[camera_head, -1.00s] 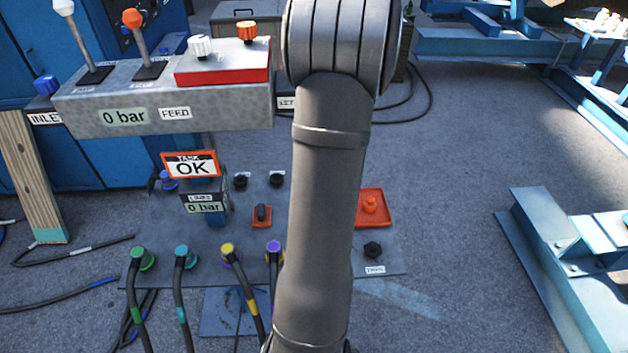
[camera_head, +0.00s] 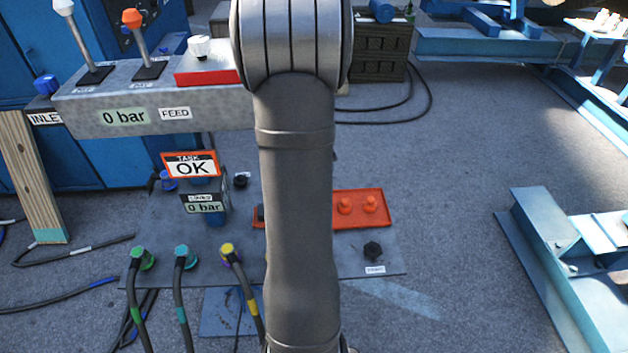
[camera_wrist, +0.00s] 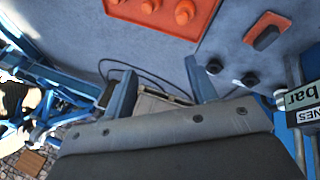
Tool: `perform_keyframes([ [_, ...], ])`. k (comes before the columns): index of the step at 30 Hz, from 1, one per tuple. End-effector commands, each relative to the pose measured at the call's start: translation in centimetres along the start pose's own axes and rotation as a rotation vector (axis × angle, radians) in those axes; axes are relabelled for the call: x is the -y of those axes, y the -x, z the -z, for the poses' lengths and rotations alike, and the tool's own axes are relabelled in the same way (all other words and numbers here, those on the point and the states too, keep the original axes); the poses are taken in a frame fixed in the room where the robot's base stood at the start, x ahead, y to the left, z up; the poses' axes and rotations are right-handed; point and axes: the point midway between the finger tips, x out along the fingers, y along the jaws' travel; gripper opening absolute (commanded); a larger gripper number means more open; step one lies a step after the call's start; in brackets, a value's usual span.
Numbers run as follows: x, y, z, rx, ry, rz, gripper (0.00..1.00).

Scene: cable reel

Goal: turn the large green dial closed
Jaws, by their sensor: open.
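I cannot make out a large green dial in either view. A green-collared cable plug (camera_head: 143,258) sits at the left of the floor panel (camera_head: 390,262), but it is a plug and not clearly a dial. My gripper (camera_wrist: 160,82) is open in the wrist view, its two blue fingers apart with nothing between them. It does not show in the head view, where my arm crosses the middle and hides part of the panel and the feed box.
The feed box (camera_head: 225,118) reads 0 bar and carries levers and a white knob (camera_head: 199,47). An orange plate (camera_head: 338,218) with orange knobs lies on the panel, also in the wrist view (camera_wrist: 205,12). Open floor lies right, before a blue steel frame (camera_head: 575,255).

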Motion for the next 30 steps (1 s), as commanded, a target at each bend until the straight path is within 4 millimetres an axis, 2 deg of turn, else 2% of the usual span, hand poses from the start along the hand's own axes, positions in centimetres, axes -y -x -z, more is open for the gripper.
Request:
perform_keyframes([
  [3,1.5,0.0,-0.5,0.039,-0.018,0.019,0.52],
  [8,2.5,0.0,-1.0,0.069,-0.032,0.032,0.52],
  [22,2.6,0.0,-1.1,0.075,-0.037,0.035,0.52],
  [26,1.7,0.3,-0.8,0.038,-0.058,0.025,0.52],
  [30,-1.7,1.7,0.1,-0.117,-0.131,-0.005,0.52],
])
